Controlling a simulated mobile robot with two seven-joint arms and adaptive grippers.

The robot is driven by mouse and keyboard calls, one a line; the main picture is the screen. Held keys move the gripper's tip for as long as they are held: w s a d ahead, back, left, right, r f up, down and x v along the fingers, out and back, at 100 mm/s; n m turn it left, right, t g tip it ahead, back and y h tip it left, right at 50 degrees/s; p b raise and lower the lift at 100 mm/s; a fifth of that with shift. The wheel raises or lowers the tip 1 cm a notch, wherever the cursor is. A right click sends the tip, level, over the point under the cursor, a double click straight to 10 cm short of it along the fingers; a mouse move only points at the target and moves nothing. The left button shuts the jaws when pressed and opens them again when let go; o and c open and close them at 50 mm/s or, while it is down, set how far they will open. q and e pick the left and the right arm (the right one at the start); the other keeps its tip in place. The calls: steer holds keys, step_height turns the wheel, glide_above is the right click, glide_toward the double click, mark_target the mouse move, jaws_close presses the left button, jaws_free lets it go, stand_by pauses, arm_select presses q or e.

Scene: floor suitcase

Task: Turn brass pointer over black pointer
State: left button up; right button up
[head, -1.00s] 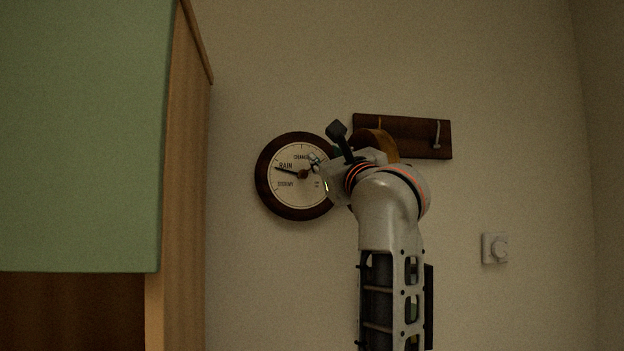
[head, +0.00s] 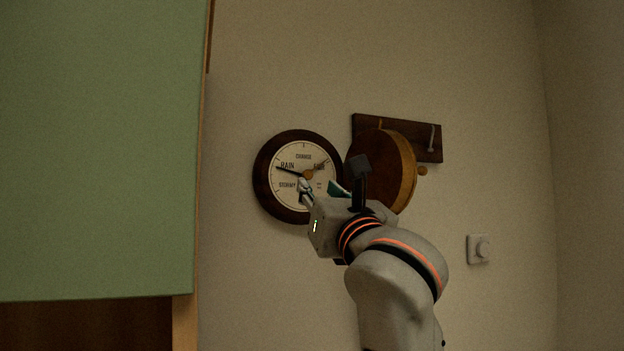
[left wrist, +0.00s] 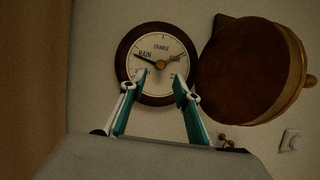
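A round barometer with a dark wooden rim (head: 264,183) and white face hangs on the wall; its rim also shows in the left wrist view (left wrist: 123,62). The black pointer (head: 287,170) points up-left near RAIN. The brass pointer (head: 319,166) points up-right, across the lettering at FAIR; in the left wrist view (left wrist: 173,58) it points the same way. My left gripper (left wrist: 161,83) is open, with nothing between its fingers. The fingertips overlap the lower face, below the hub; contact cannot be told. The left gripper (head: 316,187) covers the lower right of the dial in the head view.
A round brown drum-like object (head: 380,160) hangs close right of the barometer, on a dark hook rack (head: 419,140). A green-faced cabinet (head: 95,150) fills the left. Wall below the barometer is bare.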

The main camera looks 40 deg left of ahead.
mark_target(308, 176)
arm_select(q)
steer(key=p+x, duration=0.2)
steer(key=x, duration=0.4)
steer(key=shift+w+a+r, duration=0.2)
steer(key=shift+w+a, duration=0.05)
steer(key=shift+w+a+r, duration=0.15)
steer(key=shift+w+a, duration=0.1)
steer(key=shift+a, duration=0.15)
arm_select(e)
steer(key=shift+s+d+f+h, duration=0.2)
steer(key=shift+s+d, duration=0.1)
steer(key=shift+d, duration=0.3)
steer(key=shift+s+d+f+h, duration=0.1)
steer(key=shift+s+d+h, duration=0.15)
steer(key=shift+d, duration=0.35)
arm_select(q)
jaws_close()
arm_select(e)
steer(key=shift+a, duration=0.15)
